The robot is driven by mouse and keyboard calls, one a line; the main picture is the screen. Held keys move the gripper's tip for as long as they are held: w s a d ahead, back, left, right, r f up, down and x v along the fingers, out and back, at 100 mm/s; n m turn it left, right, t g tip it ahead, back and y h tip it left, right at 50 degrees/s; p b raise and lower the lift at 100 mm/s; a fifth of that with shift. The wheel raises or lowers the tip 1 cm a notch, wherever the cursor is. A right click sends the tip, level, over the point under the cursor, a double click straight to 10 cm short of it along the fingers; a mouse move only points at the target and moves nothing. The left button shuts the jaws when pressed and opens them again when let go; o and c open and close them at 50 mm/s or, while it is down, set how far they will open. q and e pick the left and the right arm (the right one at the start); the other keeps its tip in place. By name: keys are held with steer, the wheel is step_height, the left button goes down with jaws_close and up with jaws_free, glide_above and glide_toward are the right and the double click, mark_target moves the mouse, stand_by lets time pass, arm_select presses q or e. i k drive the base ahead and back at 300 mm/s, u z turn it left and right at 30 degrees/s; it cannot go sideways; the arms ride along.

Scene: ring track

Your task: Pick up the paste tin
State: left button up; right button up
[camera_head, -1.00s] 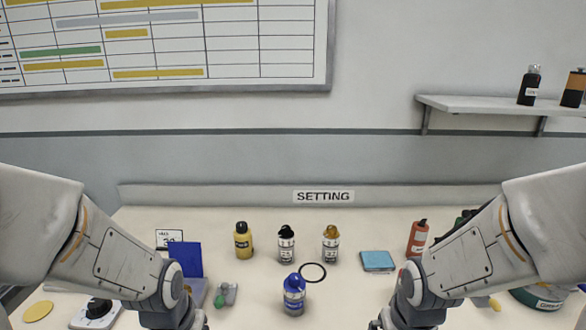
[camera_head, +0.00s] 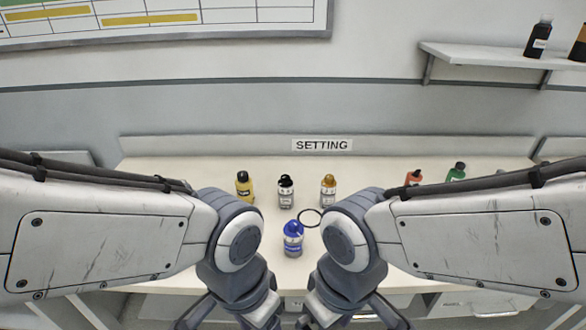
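I cannot make out a paste tin in the head view; my forearms cover the left and right parts of the bench. My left gripper (camera_head: 228,322) is low at the bottom edge, left of centre, its fingers spread and nothing seen between them. My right gripper (camera_head: 350,322) is beside it, right of centre, also with spread fingers and nothing seen in it. The fingertips of both are cut off by the picture's edge. Both are in front of the bench (camera_head: 190,172), nearer than the bottles.
Yellow (camera_head: 244,187), black-capped (camera_head: 286,192) and gold-capped (camera_head: 328,191) bottles stand behind. Orange (camera_head: 414,178) and green (camera_head: 456,172) bottles show above my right arm.

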mark_target(294, 247)
steer(key=u, duration=0.4)
steer(key=k, duration=0.55)
steer(key=u, duration=1)
steer(key=k, duration=0.75)
steer(key=u, duration=0.8)
steer(key=i, duration=0.85)
steer(key=z, duration=0.55)
steer(key=i, duration=0.6)
steer(key=z, duration=1.1)
steer(key=i, duration=0.5)
steer(key=z, duration=0.6)
